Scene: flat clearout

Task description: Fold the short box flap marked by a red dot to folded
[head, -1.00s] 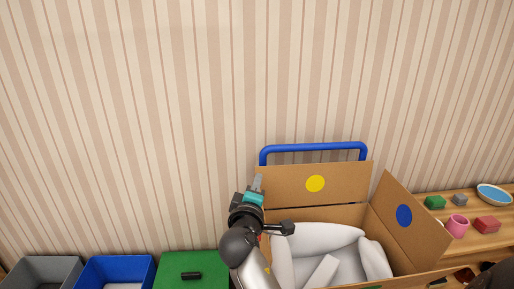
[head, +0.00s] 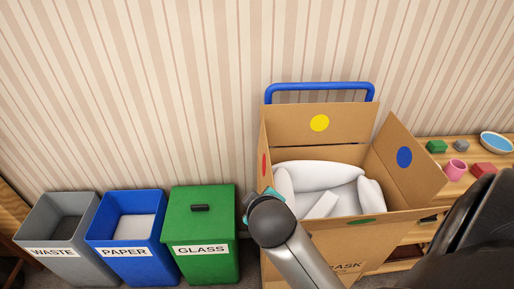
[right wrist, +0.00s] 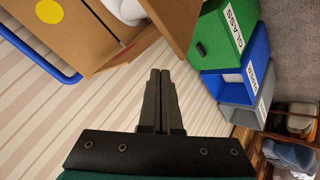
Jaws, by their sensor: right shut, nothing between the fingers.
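The cardboard box (head: 385,231) stands open in the head view, with white padding inside. Its short left flap, marked by a red dot (head: 264,165), stands up and shows almost edge-on. The far flap with a yellow dot (head: 337,130) stands up; the right flap with a blue dot (head: 420,170) leans outward. A green dot (head: 367,221) shows at the front edge. My right gripper (right wrist: 160,72) is shut and empty in the right wrist view. In the head view its arm is at the box's left side and hides the fingertips. My left gripper is not in view.
Left of the box stand the green glass bin (head: 208,222), blue paper bin (head: 128,262) and grey waste bin (head: 55,262). A blue tube handle (head: 320,86) rises behind the box. A wooden shelf (head: 440,186) with small items is at the right.

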